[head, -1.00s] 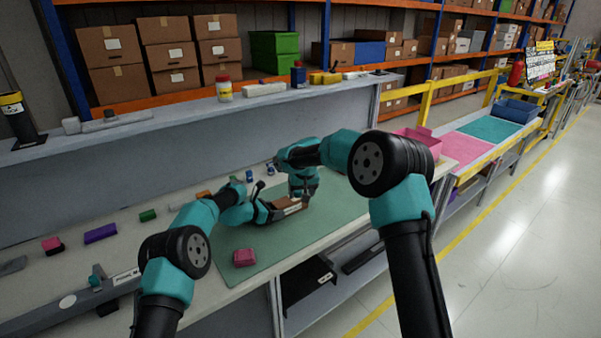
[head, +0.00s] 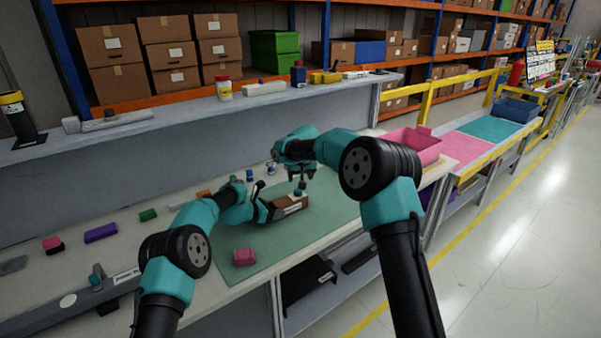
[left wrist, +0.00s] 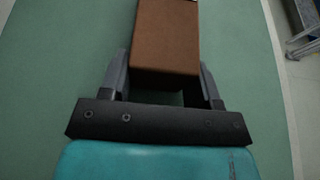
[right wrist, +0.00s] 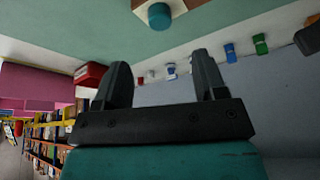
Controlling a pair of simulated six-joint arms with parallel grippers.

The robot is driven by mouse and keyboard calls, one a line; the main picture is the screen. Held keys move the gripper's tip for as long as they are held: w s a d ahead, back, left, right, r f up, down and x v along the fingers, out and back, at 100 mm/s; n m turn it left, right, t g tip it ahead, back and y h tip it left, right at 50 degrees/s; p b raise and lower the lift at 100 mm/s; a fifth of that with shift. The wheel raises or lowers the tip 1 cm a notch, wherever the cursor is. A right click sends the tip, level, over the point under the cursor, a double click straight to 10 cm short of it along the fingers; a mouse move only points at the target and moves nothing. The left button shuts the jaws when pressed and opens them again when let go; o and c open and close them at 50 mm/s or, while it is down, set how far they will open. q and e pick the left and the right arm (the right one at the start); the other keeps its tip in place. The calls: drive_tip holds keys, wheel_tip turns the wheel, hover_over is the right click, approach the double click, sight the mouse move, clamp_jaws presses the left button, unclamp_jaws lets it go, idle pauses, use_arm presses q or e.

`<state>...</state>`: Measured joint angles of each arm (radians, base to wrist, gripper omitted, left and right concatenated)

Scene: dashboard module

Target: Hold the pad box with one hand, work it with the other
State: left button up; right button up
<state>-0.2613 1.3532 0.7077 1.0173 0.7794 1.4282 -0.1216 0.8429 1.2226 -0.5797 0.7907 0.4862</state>
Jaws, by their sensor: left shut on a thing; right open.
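The brown pad box (head: 291,204) lies on the green mat (head: 325,222), and its brown top fills the upper middle of the left wrist view (left wrist: 166,40). My left gripper (head: 270,211) is shut on the near end of the box, a finger on each side (left wrist: 163,78). A small teal round piece (head: 300,191) stands at the box's far end; it also shows at the top of the right wrist view (right wrist: 160,16). My right gripper (head: 301,178) is open and empty, above and apart from the teal piece. Whether that piece is fixed to the box I cannot tell.
A pink block (head: 244,257) lies on the mat's near part. Small blue and white items (head: 260,172) stand along the back of the bench. A green block (head: 148,215) and a purple block (head: 100,233) lie to the left. A pink bin (head: 413,145) stands at the right.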

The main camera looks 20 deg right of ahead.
sight(298, 191)
drive_tip(key=x, duration=0.9)
drive_tip(key=shift+w+f, duration=0.1)
drive_tip(key=shift+f, duration=0.2)
drive_tip(key=c, duration=1)
drive_tip(key=shift+r, duration=0.1)
drive_tip(key=shift+c, duration=0.2)
drive_tip(key=shift+r, duration=2.95)
use_arm(q)
drive_tip(key=o, duration=1.3)
